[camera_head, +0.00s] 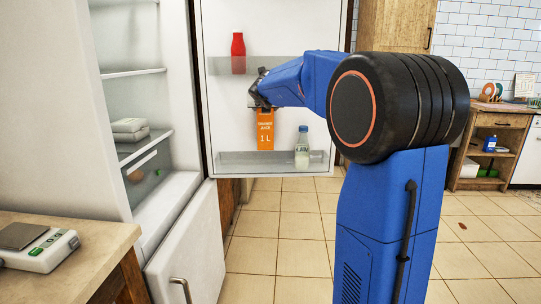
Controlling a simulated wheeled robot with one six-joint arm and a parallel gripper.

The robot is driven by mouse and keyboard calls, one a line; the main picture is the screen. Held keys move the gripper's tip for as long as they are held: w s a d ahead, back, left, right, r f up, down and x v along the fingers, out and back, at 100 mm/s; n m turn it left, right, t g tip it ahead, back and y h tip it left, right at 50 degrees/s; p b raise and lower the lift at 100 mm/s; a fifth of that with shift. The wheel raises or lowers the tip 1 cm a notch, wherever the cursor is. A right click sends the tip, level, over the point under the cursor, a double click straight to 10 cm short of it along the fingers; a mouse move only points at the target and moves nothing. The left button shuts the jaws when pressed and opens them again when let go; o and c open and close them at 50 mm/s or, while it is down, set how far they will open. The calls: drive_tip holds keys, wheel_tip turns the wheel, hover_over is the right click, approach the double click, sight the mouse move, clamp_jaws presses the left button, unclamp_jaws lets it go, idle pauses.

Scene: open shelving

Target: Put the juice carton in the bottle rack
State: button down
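The juice carton (265,134) is orange, marked 1 L, and hangs upright in front of the open fridge door. My gripper (260,104) is at its top and appears shut on it, though the fingertips are small and partly hidden. The bottle rack (236,164) is the clear low shelf along the bottom of the door. The carton's lower end shows at the height of the rack's upper edge, above its floor. I cannot tell whether they touch.
A milk bottle (302,148) stands in the rack's right part; the left part is free. A red bottle (238,53) stands on the upper door shelf (280,66). A counter (80,270) with a kitchen scale (42,250) is at lower left.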

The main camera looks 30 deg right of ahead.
sight(266, 131)
drive_tip(key=shift+f, duration=4.9)
drive_tip(key=c, duration=0.7)
unclamp_jaws()
